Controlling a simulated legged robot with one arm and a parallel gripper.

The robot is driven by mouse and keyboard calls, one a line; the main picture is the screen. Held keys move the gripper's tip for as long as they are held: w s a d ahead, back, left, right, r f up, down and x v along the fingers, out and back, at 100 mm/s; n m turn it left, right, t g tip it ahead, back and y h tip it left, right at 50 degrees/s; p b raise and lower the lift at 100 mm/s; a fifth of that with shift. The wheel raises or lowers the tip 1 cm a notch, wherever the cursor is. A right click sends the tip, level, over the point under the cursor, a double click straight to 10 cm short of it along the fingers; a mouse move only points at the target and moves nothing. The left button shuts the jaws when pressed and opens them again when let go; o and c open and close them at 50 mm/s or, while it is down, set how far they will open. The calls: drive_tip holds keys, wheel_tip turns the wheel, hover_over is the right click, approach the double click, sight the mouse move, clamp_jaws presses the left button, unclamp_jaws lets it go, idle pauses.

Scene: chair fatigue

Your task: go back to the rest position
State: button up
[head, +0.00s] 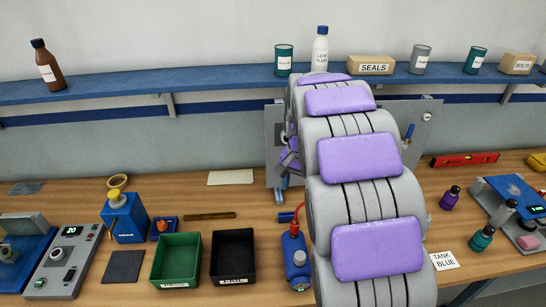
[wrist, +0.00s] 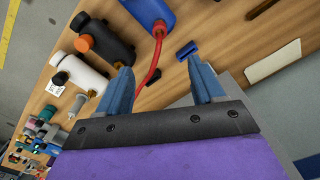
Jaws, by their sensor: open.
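My gripper (wrist: 159,64) shows in the wrist view with its two blue fingers spread apart and nothing held between them. It is over the wooden bench (wrist: 225,40). A red hose (wrist: 155,62) from a blue container (wrist: 148,10) passes below the gap between the fingers; I cannot tell how far below. A small blue piece (wrist: 187,50) lies near the right fingertip.
In the head view a green bin (head: 176,278) and a black bin (head: 212,263) stand left of my arm, near a blue bottle with a red hose (head: 296,262). A grey panel (head: 430,135) stands behind my arm. A blue shelf (head: 210,84) holds bottles and boxes.

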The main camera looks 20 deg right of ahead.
drive_tip(key=s+a+f+n+b, duration=0.1)
drive_tip(key=s+a+n, duration=0.2)
drive_tip(key=s, duration=0.7)
drive_tip(key=s+a+f+n+g+b, duration=0.1)
drive_tip(key=s+a+n, duration=0.2)
drive_tip(key=s+a, duration=0.3)
drive_tip(key=s+a+f+n+b, duration=0.1)
drive_tip(key=s+a+n, duration=0.2)
drive_tip(key=s, duration=1.3)
drive_tip(key=shift+s+a+n+g, duration=0.2)
drive_tip(key=shift+a+n+g, duration=0.15)
drive_tip(key=shift+a, duration=0.75)
drive_tip(key=shift+f, duration=0.1)
